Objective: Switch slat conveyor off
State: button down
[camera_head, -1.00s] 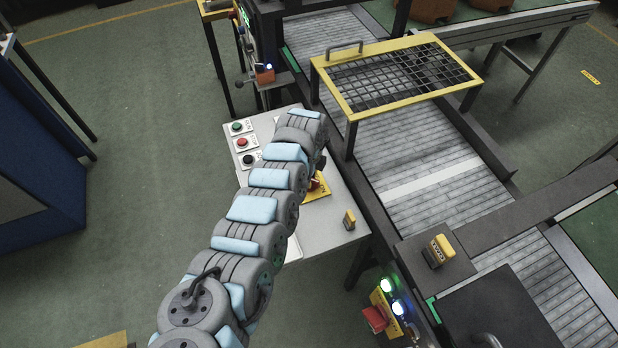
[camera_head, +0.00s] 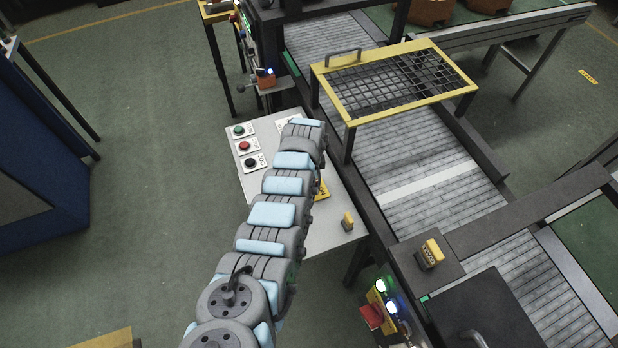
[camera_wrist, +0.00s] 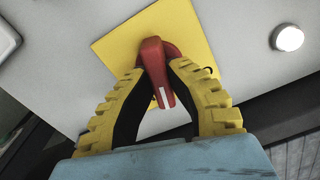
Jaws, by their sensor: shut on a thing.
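In the wrist view a red rotary switch handle (camera_wrist: 154,62) with a white mark sits on a yellow plate (camera_wrist: 112,47). My gripper (camera_wrist: 160,72) is shut on the red handle, one yellow-and-black finger on each side. In the head view a corner of the yellow plate (camera_head: 322,191) shows on the grey control desk (camera_head: 327,237) beside the slat conveyor (camera_head: 430,165). My arm hides the handle and the gripper there.
Green (camera_head: 239,130), red (camera_head: 244,146) and black (camera_head: 250,162) push buttons are on the desk left of my arm. A yellow-framed mesh guard (camera_head: 400,85) stands over the conveyor. A yellow-topped device (camera_head: 348,221) is at the desk's right edge. A round white light (camera_wrist: 289,38) shows in the wrist view.

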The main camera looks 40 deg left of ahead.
jog(key=n, duration=0.5)
jog(key=shift+f+n, duration=0.1)
jog(key=shift+n, duration=0.3)
jog(key=n, duration=0.6)
dwell(0.3)
jog(key=c, duration=1)
grip_release()
jog(key=shift+r, duration=0.2)
jog(key=shift+r, duration=0.5)
notch_tip(320, 180, up, 11)
jog(key=shift+f, duration=0.15)
